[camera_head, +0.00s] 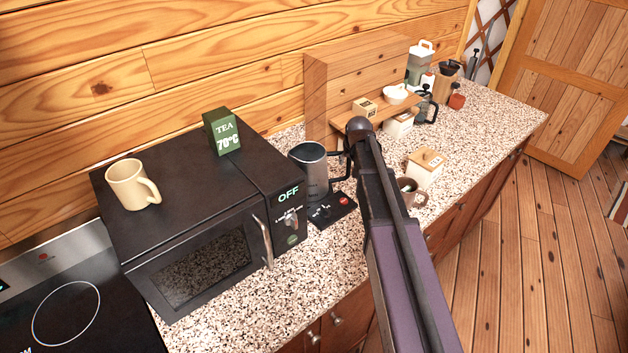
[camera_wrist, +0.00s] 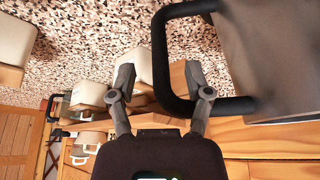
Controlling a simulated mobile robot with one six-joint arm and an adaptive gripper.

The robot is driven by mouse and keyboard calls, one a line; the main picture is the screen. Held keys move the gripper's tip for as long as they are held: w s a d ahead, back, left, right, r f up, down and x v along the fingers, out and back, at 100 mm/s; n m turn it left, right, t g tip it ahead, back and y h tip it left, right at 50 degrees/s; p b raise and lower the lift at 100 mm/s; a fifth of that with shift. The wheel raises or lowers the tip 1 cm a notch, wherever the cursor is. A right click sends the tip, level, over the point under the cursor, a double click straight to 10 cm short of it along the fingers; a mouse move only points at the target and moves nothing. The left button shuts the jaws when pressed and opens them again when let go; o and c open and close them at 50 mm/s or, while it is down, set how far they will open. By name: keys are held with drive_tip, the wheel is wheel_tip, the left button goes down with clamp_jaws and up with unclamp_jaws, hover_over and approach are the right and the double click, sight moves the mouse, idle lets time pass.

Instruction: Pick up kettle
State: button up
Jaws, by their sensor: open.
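The kettle (camera_head: 314,175) is a grey metal jug with a black handle, upright on a dark control base (camera_head: 332,211) to the right of the microwave. In the wrist view its grey body (camera_wrist: 278,50) fills the upper right. Its black handle loop (camera_wrist: 164,60) reaches left to between my fingers. My gripper (camera_wrist: 159,75) is open, with one fingertip left of the handle bar and the other showing inside the loop. I cannot tell the exact depth between fingers and handle. In the head view my arm hides the gripper and partly covers the handle side.
A black microwave (camera_head: 192,215) stands left of the kettle, carrying a cream mug (camera_head: 127,186) and a green tea box (camera_head: 221,132). A brown mug (camera_head: 407,189) and lidded white canister (camera_head: 425,168) stand right of my arm. A wooden shelf (camera_head: 375,118) is behind.

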drive_tip(key=shift+b+x, duration=0.7)
drive_tip(key=shift+x, duration=0.4)
clamp_jaws()
